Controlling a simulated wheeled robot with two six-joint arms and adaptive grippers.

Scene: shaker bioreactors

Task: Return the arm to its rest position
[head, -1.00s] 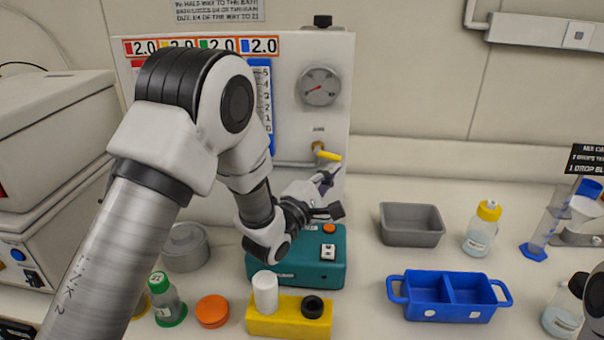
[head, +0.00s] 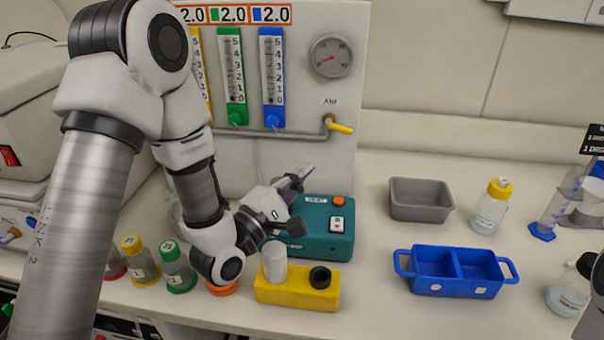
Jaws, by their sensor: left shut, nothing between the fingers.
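My left arm comes in from the left in the head view and bends down toward the bench. My left gripper (head: 298,202) is shut and empty. It is in front of the teal box (head: 325,238) with the orange button and hides part of its left side. The yellow block (head: 300,290), with a white cylinder (head: 274,262) and a black ring on it, stands below the gripper. My right gripper is not in view; only a small piece of what seems to be my right arm shows at the right edge.
The gas panel (head: 350,100) with flowmeters, a gauge and a yellow-handled valve stands behind. Capped bottles (head: 178,268) stand left of an orange lid. A grey tray (head: 420,200), a blue two-part caddy (head: 457,274) and a yellow-capped bottle (head: 490,208) stand right. Bench between is clear.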

